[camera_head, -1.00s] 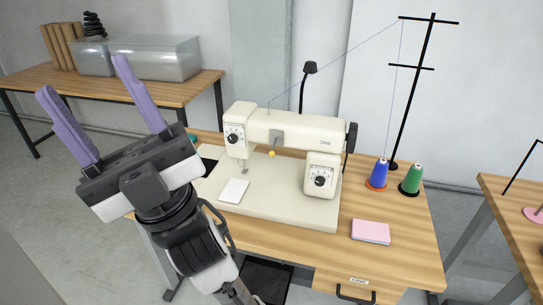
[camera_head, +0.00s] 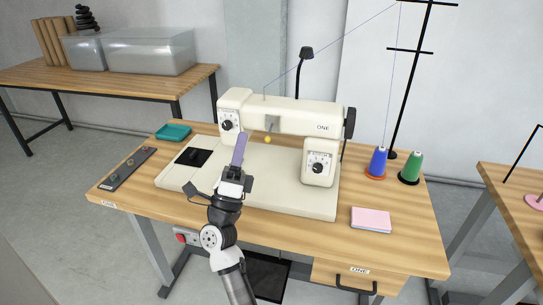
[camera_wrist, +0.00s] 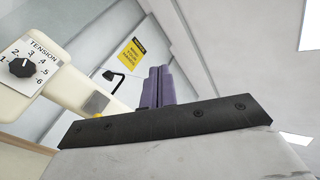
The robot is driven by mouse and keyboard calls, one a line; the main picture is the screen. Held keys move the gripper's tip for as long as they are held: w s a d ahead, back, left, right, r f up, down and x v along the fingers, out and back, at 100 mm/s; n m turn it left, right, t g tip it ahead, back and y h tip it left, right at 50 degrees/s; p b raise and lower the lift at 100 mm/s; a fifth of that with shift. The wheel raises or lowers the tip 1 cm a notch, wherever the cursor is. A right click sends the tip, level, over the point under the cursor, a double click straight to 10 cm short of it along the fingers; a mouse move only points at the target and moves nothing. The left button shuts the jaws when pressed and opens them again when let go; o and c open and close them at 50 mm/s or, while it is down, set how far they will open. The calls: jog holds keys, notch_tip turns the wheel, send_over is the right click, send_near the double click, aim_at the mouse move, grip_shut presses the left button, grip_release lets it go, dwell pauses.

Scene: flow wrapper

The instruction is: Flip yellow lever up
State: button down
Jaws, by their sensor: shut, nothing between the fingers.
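The yellow lever knob (camera_head: 268,140) is a small ball below the front of the cream sewing machine's upper arm (camera_head: 290,117), under a grey metal plate (camera_head: 272,123). My gripper (camera_head: 242,137) is in front of the machine, left of the knob and apart from it in the picture. Its purple fingers point up and are closed together with nothing between them. They also show closed in the wrist view (camera_wrist: 158,72).
A tension dial (camera_wrist: 22,67) is at the left in the wrist view. A thread stand (camera_head: 410,80) with a blue spool (camera_head: 378,161) and a green spool (camera_head: 411,166) stands right. A pink pad (camera_head: 371,219) and teal tray (camera_head: 173,132) lie on the wooden table (camera_head: 420,240).

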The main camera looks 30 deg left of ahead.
jog(key=w+d+f+m+g+h, duration=0.1)
jog(key=w+f+m+g+h, duration=0.1)
jog(key=f, duration=0.6)
jog(key=w+d+f+m+g+h, duration=0.1)
jog(key=w+f+m+g+h, duration=0.1)
jog(key=w+f, duration=0.3)
notch_tip(320, 180, down, 3)
jog(key=shift+d+r+m+h+b, duration=0.15)
jog(key=shift+m+h+b, duration=0.2)
jog(key=shift+m, duration=0.45)
jog(key=shift+w, duration=0.1)
jog(key=w+a+r+p, duration=0.2)
jog(key=w+r+p, duration=0.2)
jog(key=w+r, duration=0.2)
jog(key=shift+a+r+p, duration=0.2)
jog(key=shift+r+p, duration=0.2)
jog(key=shift+r, duration=0.05)
jog(key=shift+s+r, duration=0.1)
jog(key=shift+r, duration=0.05)
